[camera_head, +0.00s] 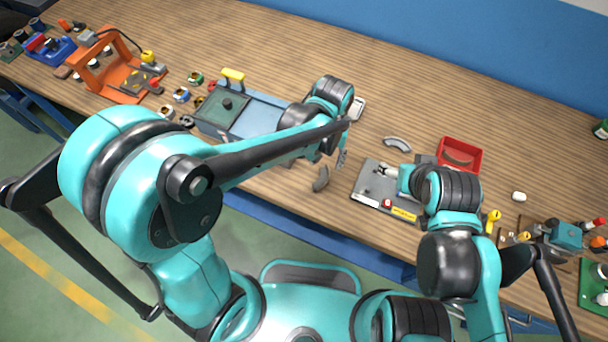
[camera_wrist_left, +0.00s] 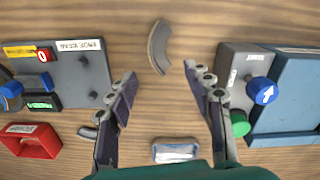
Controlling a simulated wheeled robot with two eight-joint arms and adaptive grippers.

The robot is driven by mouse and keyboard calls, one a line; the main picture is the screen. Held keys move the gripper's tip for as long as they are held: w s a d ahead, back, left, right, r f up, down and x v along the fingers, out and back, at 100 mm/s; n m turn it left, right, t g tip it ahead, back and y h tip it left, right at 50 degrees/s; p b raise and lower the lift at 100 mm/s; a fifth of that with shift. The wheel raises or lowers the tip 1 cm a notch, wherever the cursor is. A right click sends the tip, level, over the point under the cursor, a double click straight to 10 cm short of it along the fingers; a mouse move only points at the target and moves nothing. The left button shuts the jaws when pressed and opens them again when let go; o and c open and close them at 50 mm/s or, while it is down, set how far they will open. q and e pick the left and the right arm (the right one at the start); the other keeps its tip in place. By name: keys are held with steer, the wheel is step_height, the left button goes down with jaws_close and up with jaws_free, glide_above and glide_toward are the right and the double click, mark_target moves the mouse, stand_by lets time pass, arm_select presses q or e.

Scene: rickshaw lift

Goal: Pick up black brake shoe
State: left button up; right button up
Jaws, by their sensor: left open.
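A dark grey, curved brake shoe (camera_head: 321,179) lies on the wooden bench near its front edge, left of the grey fixture plate. It also shows in the left wrist view (camera_wrist_left: 158,47), just beyond the fingertips and roughly centred between them. My left gripper (camera_head: 343,157) is open and empty above the bench; its two fingers stand wide apart in the left wrist view (camera_wrist_left: 160,72). A lighter grey curved shoe (camera_head: 397,144) lies behind the fixture plate. My right gripper (camera_head: 388,171) is over the fixture plate, too small to read.
The grey fixture plate (camera_head: 370,180) has a red button and a yellow label. A red tray (camera_head: 477,158) holds another curved piece. A blue-grey unit (camera_head: 262,116) stands left of my left gripper. A small metal dish (camera_head: 358,108) lies behind it.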

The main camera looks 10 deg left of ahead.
mark_target(324, 175)
arm_select(q)
steer(key=f+b, duration=0.1)
steer(key=f, duration=0.1)
steer(key=f+b, duration=0.1)
steer(key=f, duration=0.1)
steer(key=f+b, duration=0.1)
steer(key=f, duration=0.2)
steer(key=shift+s+d+f, duration=0.1)
steer(key=shift+s+d, duration=0.05)
steer(key=shift+s, duration=0.1)
steer(key=shift+f, duration=0.4)
steer(key=shift+r, duration=0.1)
steer(key=shift+c, duration=0.9)
jaws_close()
